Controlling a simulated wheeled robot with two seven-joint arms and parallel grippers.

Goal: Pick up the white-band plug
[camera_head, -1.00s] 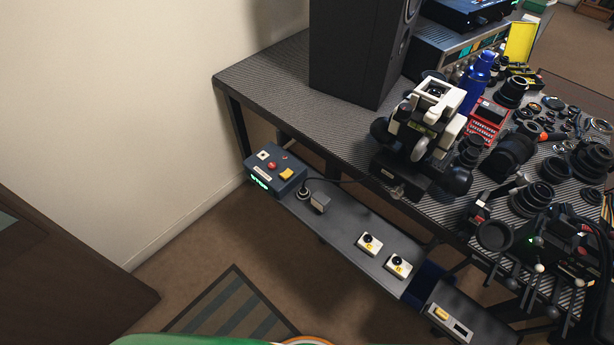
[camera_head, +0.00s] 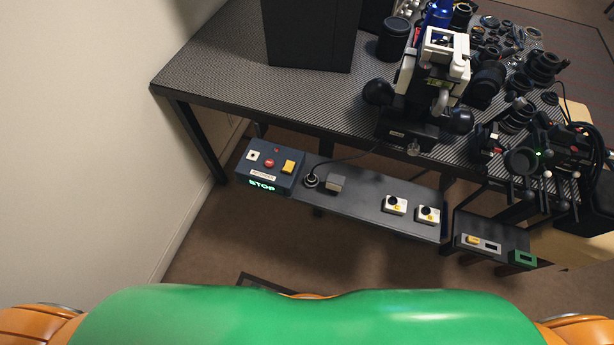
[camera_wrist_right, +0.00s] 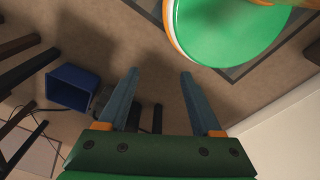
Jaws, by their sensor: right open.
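On the low dark shelf (camera_head: 365,205) in the head view, a small round dark plug (camera_head: 311,181) with a pale rim sits beside the control box, at the end of a black cable. It is too small to tell whether it is the white-band plug. A grey block (camera_head: 336,183) stands just right of it. Two white socket boxes (camera_head: 394,204) (camera_head: 428,214) with black round tops sit further right. My right gripper (camera_wrist_right: 160,75) is open and empty over the floor in the right wrist view, with no plug near its fingers. My left gripper is out of view.
The blue control box (camera_head: 268,167) shows a lit STOP sign. A black and white microscope-like device (camera_head: 432,80) stands at the table's front edge above the shelf. A smaller shelf (camera_head: 490,232) lies lower right. A blue bin (camera_wrist_right: 72,86) shows in the wrist view.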

